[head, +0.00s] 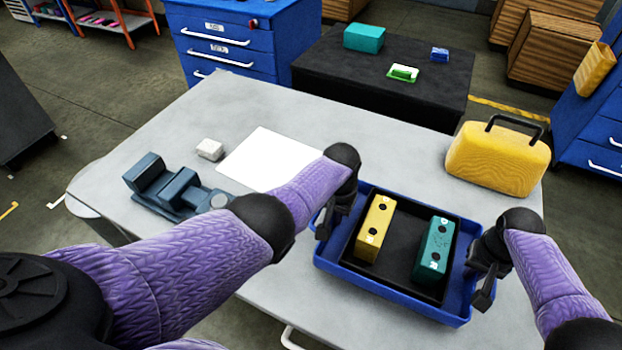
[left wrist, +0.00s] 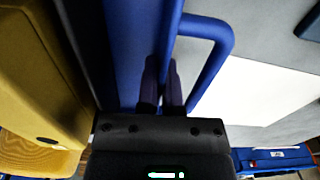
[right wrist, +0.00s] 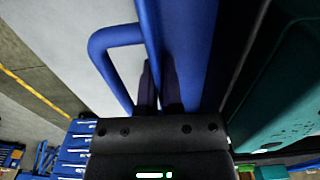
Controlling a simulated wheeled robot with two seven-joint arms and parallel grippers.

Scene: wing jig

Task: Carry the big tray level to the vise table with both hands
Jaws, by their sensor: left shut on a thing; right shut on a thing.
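The big blue tray (head: 385,289) is at the right part of the vise table (head: 150,135), over its grey top. I cannot tell whether it touches the top. It looks about level. Inside it, a black inner tray holds a yellow block (head: 374,230) and a teal block (head: 433,250). My left gripper (head: 325,225) is shut on the tray's left side, and the left wrist view shows its fingers (left wrist: 163,85) on the blue wall beside the handle loop. My right gripper (head: 484,285) is shut on the right side, with its fingers (right wrist: 158,88) at the wall by the other handle.
A dark blue vise (head: 165,185), a white block (head: 209,149) and a white sheet (head: 268,159) lie on the table's left half. A yellow case (head: 497,158) stands at the right back edge. A black table (head: 385,75) with small items is behind.

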